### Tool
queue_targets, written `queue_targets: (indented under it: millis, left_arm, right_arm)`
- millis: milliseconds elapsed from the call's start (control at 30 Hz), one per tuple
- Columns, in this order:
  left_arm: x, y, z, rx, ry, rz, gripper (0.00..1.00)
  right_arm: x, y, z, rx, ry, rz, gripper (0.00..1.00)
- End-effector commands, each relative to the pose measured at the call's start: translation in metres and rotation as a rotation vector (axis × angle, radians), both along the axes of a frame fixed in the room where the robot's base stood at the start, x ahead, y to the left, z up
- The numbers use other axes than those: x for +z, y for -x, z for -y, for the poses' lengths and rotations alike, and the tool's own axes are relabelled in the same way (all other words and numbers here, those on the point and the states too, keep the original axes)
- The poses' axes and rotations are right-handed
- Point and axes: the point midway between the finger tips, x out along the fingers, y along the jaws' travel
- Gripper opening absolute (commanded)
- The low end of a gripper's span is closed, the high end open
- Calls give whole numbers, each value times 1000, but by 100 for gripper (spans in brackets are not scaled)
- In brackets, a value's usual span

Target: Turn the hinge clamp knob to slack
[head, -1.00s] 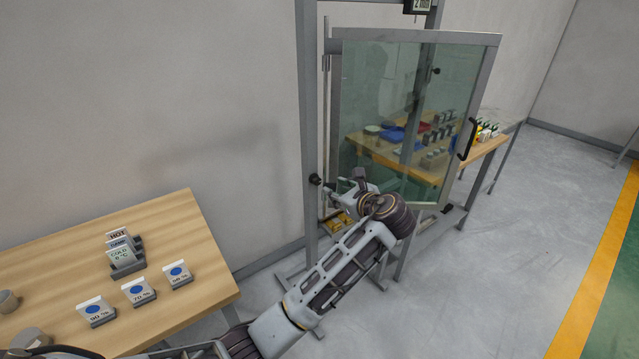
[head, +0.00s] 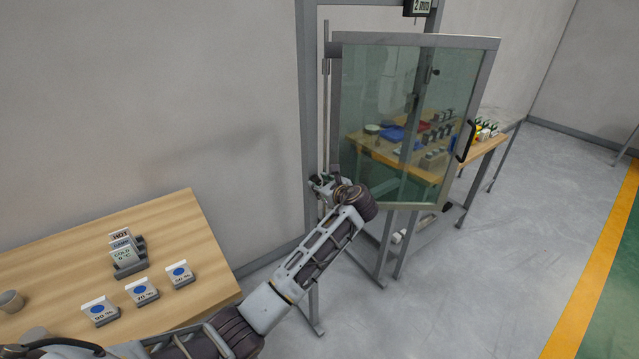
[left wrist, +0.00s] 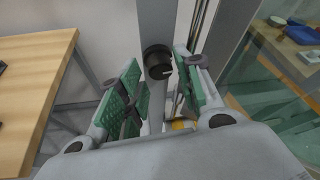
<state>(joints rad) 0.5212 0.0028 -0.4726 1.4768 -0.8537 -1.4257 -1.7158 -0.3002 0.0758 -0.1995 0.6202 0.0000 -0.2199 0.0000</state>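The black round hinge clamp knob (left wrist: 157,61) sits on the grey upright post and shows between my left gripper's green-padded fingers in the left wrist view. My left gripper (left wrist: 160,70) is open, with one finger on each side of the knob. I cannot tell whether either pad touches it. In the head view my left gripper (head: 322,184) is at the hinge-side post, left of the glass door (head: 400,120), and largely covers the knob. My right gripper is in neither view.
The framed glass door stands ajar, with a black handle (head: 466,141) on its right side. A wooden table (head: 190,225) with label cards (head: 142,290) is at the left. A small display (head: 422,7) is at the top. Open floor lies to the right.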

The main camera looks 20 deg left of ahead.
Motion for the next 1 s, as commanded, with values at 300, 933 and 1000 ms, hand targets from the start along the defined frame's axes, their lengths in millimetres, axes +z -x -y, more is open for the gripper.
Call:
queue_targets:
  millis: [300,933,1000]
  left_arm:
    - [-6,-12,-10,0,0,0,35]
    - [-6,-12,-11,-1,0,0,2]
    - [-7,-12,-11,-1,2,3,2]
  right_arm:
    - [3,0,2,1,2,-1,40]
    - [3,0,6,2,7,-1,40]
    - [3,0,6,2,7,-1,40]
